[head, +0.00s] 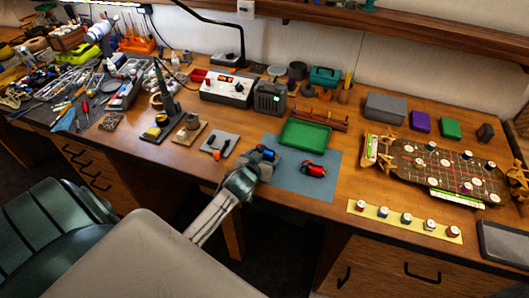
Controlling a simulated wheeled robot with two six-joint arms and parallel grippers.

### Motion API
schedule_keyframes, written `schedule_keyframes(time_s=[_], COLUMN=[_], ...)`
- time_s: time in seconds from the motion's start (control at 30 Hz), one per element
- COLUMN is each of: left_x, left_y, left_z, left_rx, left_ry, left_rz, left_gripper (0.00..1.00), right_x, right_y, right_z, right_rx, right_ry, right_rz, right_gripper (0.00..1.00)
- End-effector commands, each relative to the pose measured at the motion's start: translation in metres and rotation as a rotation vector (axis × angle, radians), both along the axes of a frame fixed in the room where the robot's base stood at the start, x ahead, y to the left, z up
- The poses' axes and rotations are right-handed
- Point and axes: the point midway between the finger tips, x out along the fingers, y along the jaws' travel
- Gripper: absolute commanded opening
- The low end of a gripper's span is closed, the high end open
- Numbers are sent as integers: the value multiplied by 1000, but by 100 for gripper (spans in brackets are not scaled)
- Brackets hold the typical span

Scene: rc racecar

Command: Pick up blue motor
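A small blue motor (265,152) with a dark body and a reddish end is at the left edge of the blue-grey mat (289,186). My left gripper (262,165) is right at the blue motor, on its near side, and partly covers it. The fingers are small and dark here, so I cannot tell whether they are open or shut on it. A red motor (314,171) with a dark end lies on the mat to the right, apart from the gripper. My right gripper is not in view.
A green tray (304,134) stands behind the mat. A small board with an orange-and-black item (218,146) lies to the left. A yellow strip with several round pieces (404,222) and a brown track board (440,170) are to the right. The table's front edge is close.

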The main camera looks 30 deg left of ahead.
Motion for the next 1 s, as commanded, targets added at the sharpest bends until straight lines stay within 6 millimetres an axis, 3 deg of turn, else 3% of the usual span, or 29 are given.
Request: schedule_keyframes(time_s=[0.03, 0.1, 0.47, 0.73, 1.0], left_x=[0, 0, 0, 1, -64], left_y=[0, 0, 0, 0, 2], left_z=[0, 1, 5, 34, 36], left_rx=[0, 0, 0, 2, 5], left_ry=[0, -1, -2, -7, 2], left_rz=[0, 0, 0, 0, -3], left_gripper=[59, 49, 49, 49, 49], right_x=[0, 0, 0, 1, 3], right_y=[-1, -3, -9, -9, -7], right_z=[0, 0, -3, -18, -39], right_rx=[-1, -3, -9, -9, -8], right_ry=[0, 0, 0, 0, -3], right_rz=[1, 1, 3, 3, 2], right_gripper=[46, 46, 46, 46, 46])
